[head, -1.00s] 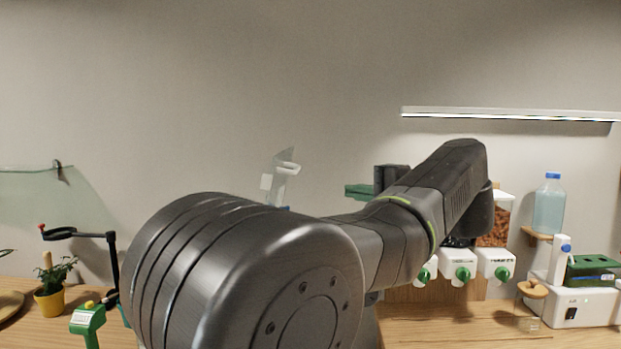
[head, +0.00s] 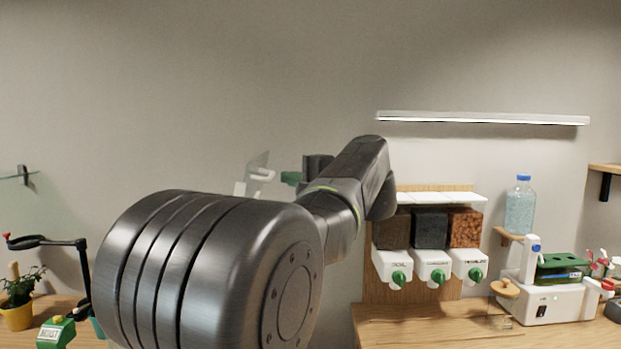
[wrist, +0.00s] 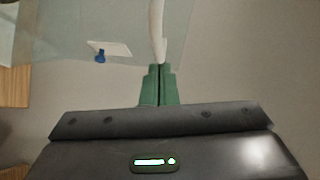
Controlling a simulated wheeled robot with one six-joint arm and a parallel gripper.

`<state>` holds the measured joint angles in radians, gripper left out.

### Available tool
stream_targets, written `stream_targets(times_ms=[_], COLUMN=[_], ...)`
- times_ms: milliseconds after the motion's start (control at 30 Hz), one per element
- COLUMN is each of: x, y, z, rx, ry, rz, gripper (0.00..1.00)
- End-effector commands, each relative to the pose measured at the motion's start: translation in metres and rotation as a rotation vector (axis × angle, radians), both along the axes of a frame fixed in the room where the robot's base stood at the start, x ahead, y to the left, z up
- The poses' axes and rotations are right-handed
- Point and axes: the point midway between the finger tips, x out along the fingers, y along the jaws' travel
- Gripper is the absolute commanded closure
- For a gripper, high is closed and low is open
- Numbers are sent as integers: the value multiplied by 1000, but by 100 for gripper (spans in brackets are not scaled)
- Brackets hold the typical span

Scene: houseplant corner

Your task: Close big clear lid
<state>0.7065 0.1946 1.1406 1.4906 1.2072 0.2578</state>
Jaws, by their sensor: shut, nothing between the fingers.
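The big clear lid (wrist: 75,85) shows in the wrist view as a pale see-through sheet across the upper left. A white curved bar (wrist: 156,30), perhaps its handle, runs down to the fingertips. My gripper (wrist: 160,70) has its green fingers pressed together with nothing between them. The tips are at or very near the bar's lower end; I cannot tell if they touch. In the head view a tilted clear panel (head: 258,159), probably the lid, stands left of my gripper (head: 291,178). My arm hides what is below.
Three dispensers with green knobs (head: 436,278) hang right of my arm. A white machine with a green top (head: 560,270) and a water bottle (head: 520,208) are further right. A potted plant (head: 18,312) and a black arm-like stand (head: 45,243) are at left.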

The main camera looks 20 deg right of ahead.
Motion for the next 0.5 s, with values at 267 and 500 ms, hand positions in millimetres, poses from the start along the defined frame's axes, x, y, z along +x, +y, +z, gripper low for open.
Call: stream_targets(times_ms=[267,500], x=[4,4], y=[12,12], z=[-1,-1], rx=[0,0], ry=[1,1], rz=[0,-1], gripper=[100,100])
